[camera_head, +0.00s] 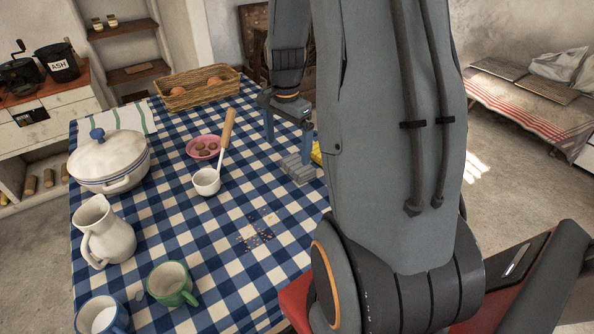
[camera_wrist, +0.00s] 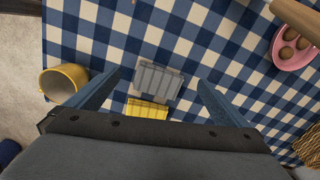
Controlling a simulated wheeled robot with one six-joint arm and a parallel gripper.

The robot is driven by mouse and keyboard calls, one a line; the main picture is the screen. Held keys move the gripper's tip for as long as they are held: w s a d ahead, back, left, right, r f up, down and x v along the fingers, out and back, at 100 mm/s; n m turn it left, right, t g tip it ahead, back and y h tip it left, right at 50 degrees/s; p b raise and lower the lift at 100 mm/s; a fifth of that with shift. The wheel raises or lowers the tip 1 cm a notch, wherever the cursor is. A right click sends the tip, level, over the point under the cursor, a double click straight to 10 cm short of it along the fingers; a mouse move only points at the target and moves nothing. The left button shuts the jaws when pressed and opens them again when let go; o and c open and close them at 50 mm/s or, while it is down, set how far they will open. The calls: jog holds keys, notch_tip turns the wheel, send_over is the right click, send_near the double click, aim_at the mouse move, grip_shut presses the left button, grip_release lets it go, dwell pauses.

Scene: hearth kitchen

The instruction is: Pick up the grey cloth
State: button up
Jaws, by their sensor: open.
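The grey cloth (camera_head: 298,168) is a small, folded, ribbed piece lying on the blue-and-white checked tablecloth (camera_head: 180,240). In the wrist view the grey cloth (camera_wrist: 157,80) lies between the lines of my two fingers, with a folded yellow cloth (camera_wrist: 147,110) beside it on the side towards my gripper's body. My gripper (camera_head: 288,147) is open and points down at the far part of the table, over or close to the grey cloth. Its fingers (camera_wrist: 159,80) hold nothing. I cannot tell the exact height of the fingertips. My arm hides the table's right part in the head view.
A yellow mug (camera_wrist: 62,82) stands left in the wrist view. A pink dish (camera_head: 204,147), a white ladle (camera_head: 207,181) with a wooden handle, a wicker basket (camera_head: 197,98), a lidded pot (camera_head: 108,162), a white jug (camera_head: 102,232) and a green mug (camera_head: 172,284) stand on the table.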

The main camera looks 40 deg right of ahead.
aim_at(298, 164)
jog(key=d, duration=0.1)
jog(key=d+f+m, duration=0.1)
jog(key=d+m, duration=0.1)
jog(key=shift+w+d+f, duration=0.3)
jog(key=shift+f, duration=0.1)
jog(key=shift+d+f+m, duration=0.15)
jog(key=shift+f+m, duration=0.15)
jog(key=shift+w+d+f+p, duration=0.15)
jog(key=shift+f+p, duration=0.4)
jog(key=shift+f, duration=1.25)
jog(key=shift+d+f+p, duration=0.1)
jog(key=shift+f+p, duration=0.4)
jog(key=shift+f, duration=1.25)
jog(key=c, duration=0.9)
notch_tip(298, 164, up, 10)
jog(key=shift+b, duration=1.05)
